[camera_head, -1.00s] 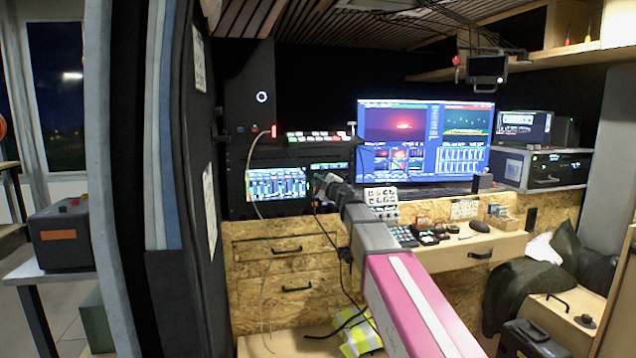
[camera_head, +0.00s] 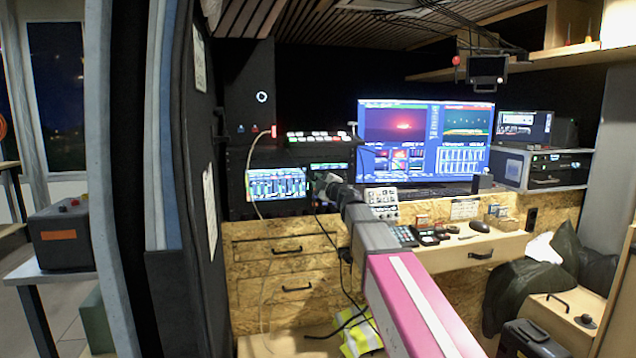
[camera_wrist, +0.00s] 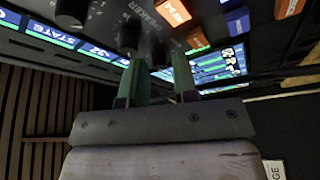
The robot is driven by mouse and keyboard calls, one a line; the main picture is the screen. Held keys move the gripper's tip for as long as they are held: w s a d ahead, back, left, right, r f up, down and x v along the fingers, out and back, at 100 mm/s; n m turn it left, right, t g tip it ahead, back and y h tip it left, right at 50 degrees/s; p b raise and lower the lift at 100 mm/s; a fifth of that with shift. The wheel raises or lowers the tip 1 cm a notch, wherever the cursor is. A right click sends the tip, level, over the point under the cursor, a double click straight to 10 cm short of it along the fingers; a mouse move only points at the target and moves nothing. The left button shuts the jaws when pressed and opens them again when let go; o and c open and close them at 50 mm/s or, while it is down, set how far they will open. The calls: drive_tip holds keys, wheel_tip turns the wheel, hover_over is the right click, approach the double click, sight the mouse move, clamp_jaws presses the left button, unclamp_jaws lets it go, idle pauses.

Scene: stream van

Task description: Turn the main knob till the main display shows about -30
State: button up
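In the wrist view a dark round knob (camera_wrist: 130,36) stands on a black panel, just beyond the tip of the left finger. A second dark knob (camera_wrist: 72,10) is further left. I cannot tell which one is the main knob. My gripper (camera_wrist: 158,62) has its two green fingers apart, with no object visible between them. In the head view my gripper (camera_head: 322,182) is in front of the rack equipment, and its tips are too small to make out. A lit screen (camera_head: 275,184) and a smaller screen (camera_head: 328,166) are beside it; no reading is legible.
An orange lit button (camera_wrist: 174,12) and a blue-lit label strip (camera_wrist: 38,33) are on the panel near the fingers. A large monitor (camera_head: 425,140) stands right of my gripper. A switcher with lit buttons (camera_head: 318,136) is above. A cable (camera_head: 254,165) hangs to the left.

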drive_tip(key=v, duration=1)
drive_tip(key=shift+s+d, duration=0.15)
drive_tip(key=shift+d, duration=0.05)
